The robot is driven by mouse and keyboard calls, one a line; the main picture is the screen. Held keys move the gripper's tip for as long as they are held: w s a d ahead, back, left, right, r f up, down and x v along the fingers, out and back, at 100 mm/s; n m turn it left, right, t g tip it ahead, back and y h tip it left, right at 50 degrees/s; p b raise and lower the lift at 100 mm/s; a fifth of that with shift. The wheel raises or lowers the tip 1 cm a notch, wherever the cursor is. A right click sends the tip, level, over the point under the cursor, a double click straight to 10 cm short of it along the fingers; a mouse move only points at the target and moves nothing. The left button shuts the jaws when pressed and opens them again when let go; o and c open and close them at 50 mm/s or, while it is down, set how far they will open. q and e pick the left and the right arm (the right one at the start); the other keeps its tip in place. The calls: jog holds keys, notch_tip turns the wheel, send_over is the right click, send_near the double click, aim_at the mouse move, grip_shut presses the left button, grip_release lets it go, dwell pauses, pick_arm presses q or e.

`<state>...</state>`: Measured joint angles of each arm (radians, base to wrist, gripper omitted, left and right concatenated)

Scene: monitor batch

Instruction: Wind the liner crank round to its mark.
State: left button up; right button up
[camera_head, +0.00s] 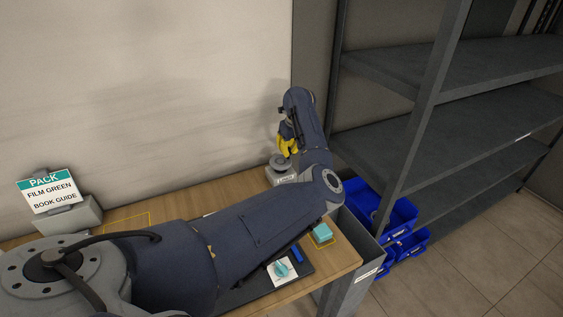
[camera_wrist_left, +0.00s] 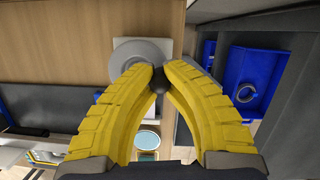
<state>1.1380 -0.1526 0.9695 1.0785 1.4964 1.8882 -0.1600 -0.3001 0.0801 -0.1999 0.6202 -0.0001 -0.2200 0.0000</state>
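The liner crank is a grey round disc (camera_head: 280,161) on a pale labelled base (camera_head: 283,178) at the back right of the table. In the left wrist view the disc (camera_wrist_left: 135,52) lies just beyond the fingertips, with a dark round knob (camera_wrist_left: 159,80) at its near right side. My left gripper (camera_head: 288,147) reaches down over the crank. In the left wrist view its yellow fingers (camera_wrist_left: 158,75) close in on both sides of the knob and appear to touch it. The crank's mark cannot be made out. My right gripper is out of view.
A sign on a grey stand (camera_head: 75,214) is at the left. Blue bins (camera_head: 403,215) and grey shelving (camera_head: 400,120) stand beyond the table's right edge.

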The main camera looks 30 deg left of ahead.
pick_arm(q)
jog(key=o, duration=0.5)
jog(key=shift+d+f, duration=0.1)
jog(key=shift+w+a+v, duration=0.1)
jog(key=shift+a+v, duration=0.1)
jog(key=shift+v, duration=0.8)
jog(key=shift+w+a+v, duration=0.1)
jog(key=shift+a+v, duration=0.15)
jog(key=shift+v, duration=0.7)
jog(key=shift+w+a+v, duration=0.1)
jog(key=shift+a+v, duration=0.1)
jog(key=shift+v, duration=0.8)
